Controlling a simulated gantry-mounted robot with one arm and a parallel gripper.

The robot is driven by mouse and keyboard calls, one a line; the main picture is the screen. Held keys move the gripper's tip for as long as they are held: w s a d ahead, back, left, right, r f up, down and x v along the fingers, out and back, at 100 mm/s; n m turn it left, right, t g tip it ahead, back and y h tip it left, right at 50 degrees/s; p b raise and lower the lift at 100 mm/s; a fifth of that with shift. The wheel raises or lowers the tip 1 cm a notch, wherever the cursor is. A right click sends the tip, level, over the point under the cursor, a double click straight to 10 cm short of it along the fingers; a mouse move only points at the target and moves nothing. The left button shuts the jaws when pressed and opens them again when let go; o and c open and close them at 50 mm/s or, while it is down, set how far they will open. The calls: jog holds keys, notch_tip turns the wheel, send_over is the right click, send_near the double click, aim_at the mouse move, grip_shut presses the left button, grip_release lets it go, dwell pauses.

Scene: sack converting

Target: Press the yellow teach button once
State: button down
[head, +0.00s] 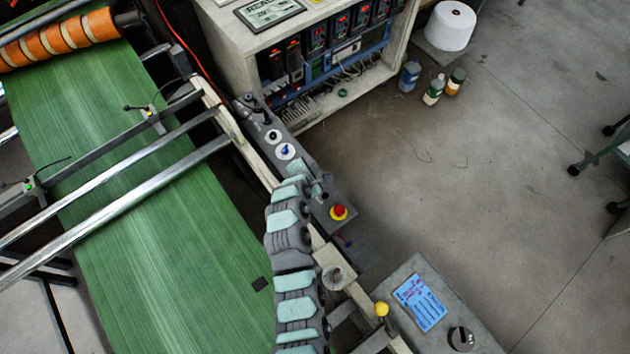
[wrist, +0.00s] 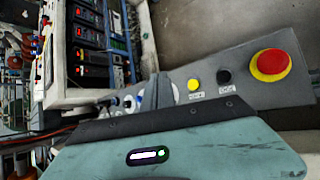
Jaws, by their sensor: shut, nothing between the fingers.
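The yellow button (wrist: 194,84) shows in the wrist view on a grey control panel (wrist: 228,100), above a small white label too small to read. A black button (wrist: 224,76) is just right of it, then a large red mushroom button (wrist: 270,64) on a yellow base. In the head view the red mushroom button (head: 338,211) is clear, but my arm's end hides the yellow button. My gripper (head: 318,187) is over the panel, shut and empty. I cannot tell any contact with the button.
Left of the panel is a green woven web (head: 170,200) under metal bars. A cabinet (head: 225,60) of electronics stands behind. A yellow ball knob (head: 381,309) and a box with a blue card (head: 420,302) are at the lower right.

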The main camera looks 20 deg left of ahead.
notch_tip(320, 180, down, 7)
jog(key=b, duration=0.6)
jog(key=shift+r, duration=0.2)
jog(key=shift+f, duration=1.1)
dwell(0.7)
jog(key=shift+f, duration=0.35)
jog(key=shift+f, duration=0.55)
dwell(0.5)
jog(key=shift+r, duration=0.1)
jog(key=shift+r+p, duration=0.55)
jog(key=shift+r, duration=0.15)
jog(key=shift+s+r, duration=0.1)
jog(key=shift+s, duration=0.1)
